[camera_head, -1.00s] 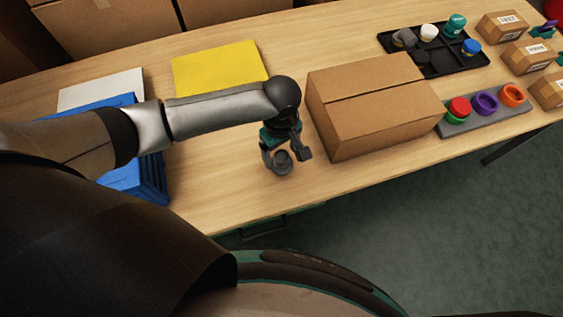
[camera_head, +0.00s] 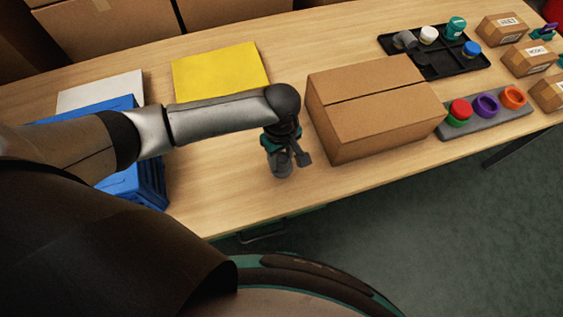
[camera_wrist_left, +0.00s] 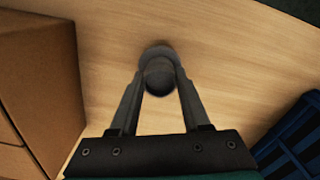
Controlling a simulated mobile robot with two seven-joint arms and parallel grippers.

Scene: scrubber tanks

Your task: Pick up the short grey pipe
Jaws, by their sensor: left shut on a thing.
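The short grey pipe (camera_head: 281,171) is on the bare wood near the table's front edge, left of the cardboard box. In the left wrist view the pipe (camera_wrist_left: 158,75) shows end-on as a dark round shape between the fingertips. My left gripper (camera_head: 283,160) points down at it and is shut on it; the fingers (camera_wrist_left: 159,84) touch it from both sides. I cannot tell whether the pipe is clear of the table. My right gripper is not in view.
A closed cardboard box (camera_head: 375,105) stands close to the right of my gripper. A blue crate (camera_head: 150,182) and a yellow sheet (camera_head: 220,70) are to the left. A black tray (camera_head: 445,65) with small parts and a grey rack (camera_head: 445,130) with coloured rings are at the right.

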